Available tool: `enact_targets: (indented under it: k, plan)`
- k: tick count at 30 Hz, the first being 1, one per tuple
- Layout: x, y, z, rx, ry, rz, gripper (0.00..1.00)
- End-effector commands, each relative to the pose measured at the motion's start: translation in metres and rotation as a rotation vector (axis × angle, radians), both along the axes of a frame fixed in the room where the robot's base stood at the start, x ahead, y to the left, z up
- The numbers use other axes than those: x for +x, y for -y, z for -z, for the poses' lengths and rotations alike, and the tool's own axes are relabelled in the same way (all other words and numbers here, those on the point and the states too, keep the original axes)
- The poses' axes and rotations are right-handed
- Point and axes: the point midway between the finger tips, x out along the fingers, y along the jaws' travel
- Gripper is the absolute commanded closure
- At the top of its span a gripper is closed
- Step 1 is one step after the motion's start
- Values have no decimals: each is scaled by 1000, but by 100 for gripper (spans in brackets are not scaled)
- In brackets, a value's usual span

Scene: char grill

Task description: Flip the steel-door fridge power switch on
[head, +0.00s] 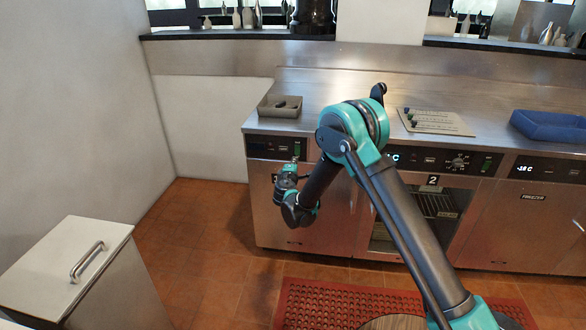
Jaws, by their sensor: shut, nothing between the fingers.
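The steel-door fridge (300,225) is the left unit under the steel counter, with a plain steel door. Its dark control panel (262,147) runs along the top of the door. A small green switch (297,147) sits at the panel's right end; its position is too small to tell. My gripper (295,161) is shut and empty, in front of the fridge just below the switch. The fingertips are small and dark here, and I cannot tell whether they touch the panel. My wrist hides part of the door and its label.
A glass-door unit marked 2 (433,181) and a freezer (525,225) stand to the right. A grey tray (280,112), a board with small items (450,124) and a blue tray (550,126) lie on the counter. A red mat (340,305) and a white handled cabinet (70,250) are nearer.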

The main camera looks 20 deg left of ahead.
Motion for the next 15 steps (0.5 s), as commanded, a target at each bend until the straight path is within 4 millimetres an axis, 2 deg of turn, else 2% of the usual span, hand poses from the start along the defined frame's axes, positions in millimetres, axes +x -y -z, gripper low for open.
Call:
enact_targets:
  k: [3,6,15]
  plan:
    - [21,-4,3,1,0,2,100]
    - [34,-8,4,1,-1,1,100]
    - [49,-12,6,0,-1,0,100]
